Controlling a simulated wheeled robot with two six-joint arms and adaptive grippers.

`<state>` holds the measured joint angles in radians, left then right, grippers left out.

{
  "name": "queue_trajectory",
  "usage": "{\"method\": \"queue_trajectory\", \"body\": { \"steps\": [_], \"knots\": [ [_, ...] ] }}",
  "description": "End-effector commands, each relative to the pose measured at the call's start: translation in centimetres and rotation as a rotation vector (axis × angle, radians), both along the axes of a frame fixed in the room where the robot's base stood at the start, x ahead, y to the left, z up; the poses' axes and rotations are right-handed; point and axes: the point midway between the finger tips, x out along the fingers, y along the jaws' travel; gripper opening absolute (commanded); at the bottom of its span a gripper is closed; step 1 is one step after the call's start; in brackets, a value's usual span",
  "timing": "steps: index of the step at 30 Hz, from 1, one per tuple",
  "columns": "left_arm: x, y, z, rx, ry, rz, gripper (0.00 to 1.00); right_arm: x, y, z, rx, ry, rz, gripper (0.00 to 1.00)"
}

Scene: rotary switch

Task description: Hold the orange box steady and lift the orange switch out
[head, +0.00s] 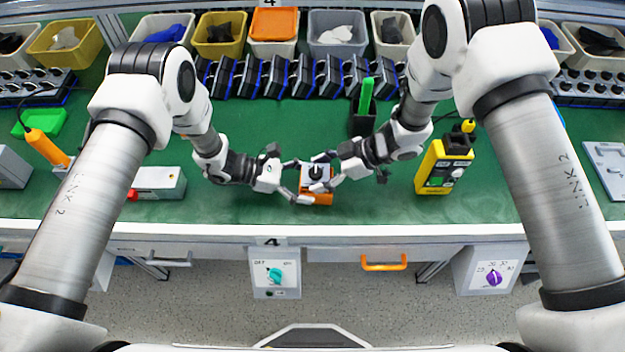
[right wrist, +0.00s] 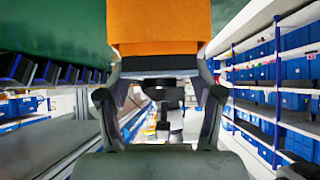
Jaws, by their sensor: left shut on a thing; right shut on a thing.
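The orange box (head: 322,199) stands on the green mat near the bench's front edge. The orange switch, with its pale top and black knob (head: 317,173), shows at the top of the box. My left gripper (head: 299,183) is shut on the box from the left; the exact contact is small and partly hidden. My right gripper (head: 325,178) is shut on the switch from the right. In the right wrist view, its fingers (right wrist: 158,75) flank the dark plate under the orange body (right wrist: 158,25), and the black knob (right wrist: 160,86) hangs between them.
A yellow device (head: 444,165) stands to the right and a grey box with a red part (head: 158,184) to the left. A black holder with a green item (head: 366,100) stands behind my right gripper. Several black units and bins line the back. Mat between them is free.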

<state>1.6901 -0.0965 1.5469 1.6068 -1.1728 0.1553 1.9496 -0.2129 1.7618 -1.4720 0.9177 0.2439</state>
Motion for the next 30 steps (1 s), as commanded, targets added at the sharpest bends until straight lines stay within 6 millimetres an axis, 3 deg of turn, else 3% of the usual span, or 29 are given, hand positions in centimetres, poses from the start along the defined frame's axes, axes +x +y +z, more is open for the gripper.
{"method": "queue_trajectory", "body": {
  "steps": [30],
  "knots": [
    [0.0, 0.0, -0.1, 0.002, 0.001, 0.0, 0.45, 0.0, 0.0, 5.8, 0.0, -0.001, 0.001, 0.3]
  ]
}}
